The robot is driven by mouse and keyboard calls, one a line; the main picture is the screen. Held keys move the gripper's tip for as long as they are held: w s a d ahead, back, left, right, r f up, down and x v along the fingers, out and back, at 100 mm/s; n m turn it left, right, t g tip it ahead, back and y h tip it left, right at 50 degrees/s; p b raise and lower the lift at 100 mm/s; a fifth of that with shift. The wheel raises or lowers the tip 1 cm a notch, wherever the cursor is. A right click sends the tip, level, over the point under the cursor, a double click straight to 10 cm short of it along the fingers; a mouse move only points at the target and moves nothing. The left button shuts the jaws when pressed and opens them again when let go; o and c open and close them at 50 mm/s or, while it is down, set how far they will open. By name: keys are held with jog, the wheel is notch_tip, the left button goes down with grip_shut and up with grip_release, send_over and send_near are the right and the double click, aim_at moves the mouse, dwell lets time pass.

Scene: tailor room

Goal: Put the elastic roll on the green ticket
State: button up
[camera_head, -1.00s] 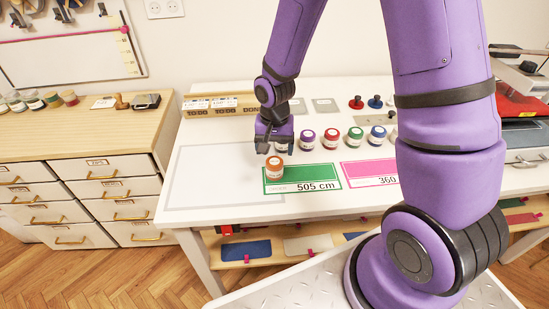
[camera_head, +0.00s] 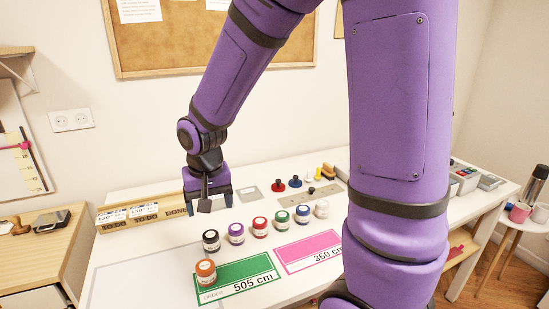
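An orange roll (camera_head: 206,272) stands upright on the left end of the green ticket (camera_head: 246,274), which reads 505 cm. A row of other rolls stands behind it: black (camera_head: 211,240), purple (camera_head: 236,233), red (camera_head: 260,227), green (camera_head: 282,220), blue (camera_head: 302,214) and white (camera_head: 321,208). Labels are too small to read. My gripper (camera_head: 209,203) is in the air above and behind the orange roll, clear of it. Its fingers look apart, with nothing between them.
A pink ticket (camera_head: 310,250) reading 360 cm lies to the right, partly behind my arm.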

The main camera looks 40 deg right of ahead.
jog(key=s+d+r+n+t, duration=0.1)
jog(key=s+d+r+n, duration=0.1)
jog(key=s+r, duration=0.6)
jog(key=s+d+r+n+t, duration=0.2)
jog(key=s+r, duration=0.6)
jog(key=s, duration=0.2)
jog(key=shift+s+r+t, duration=0.15)
jog(key=shift+r+t, duration=0.15)
